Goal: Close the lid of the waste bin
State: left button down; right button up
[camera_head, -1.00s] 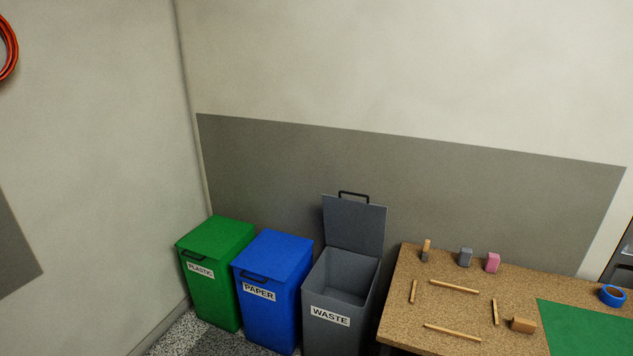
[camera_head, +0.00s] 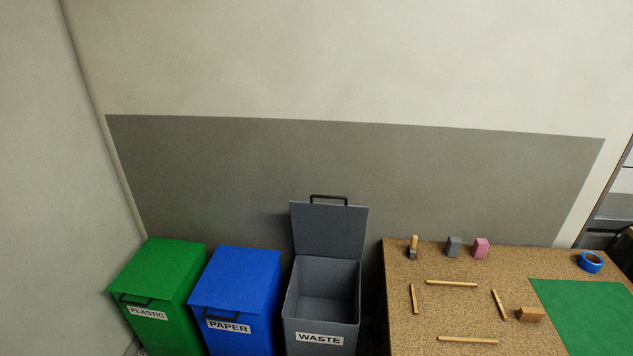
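The grey waste bin (camera_head: 321,338), labelled WASTE, stands at the lower middle in the head view. Its lid (camera_head: 329,231) is open and stands upright at the back of the bin, leaning against or close to the wall. A black handle (camera_head: 328,198) is on the lid's top edge. The inside of the bin shows and looks empty. Neither of my grippers is in view.
A closed blue PAPER bin (camera_head: 236,280) and a closed green PLASTIC bin (camera_head: 158,268) stand left of the waste bin. A cork-topped table (camera_head: 400,335) stands close on its right, with wooden sticks, small blocks, blue tape (camera_head: 590,262) and a green mat (camera_head: 590,310).

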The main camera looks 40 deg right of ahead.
aim_at(319, 228)
jog(key=z, duration=0.3)
jog(key=i, duration=0.7)
jog(key=z, duration=1.2)
jog(key=i, duration=0.65)
jog(key=z, duration=0.75)
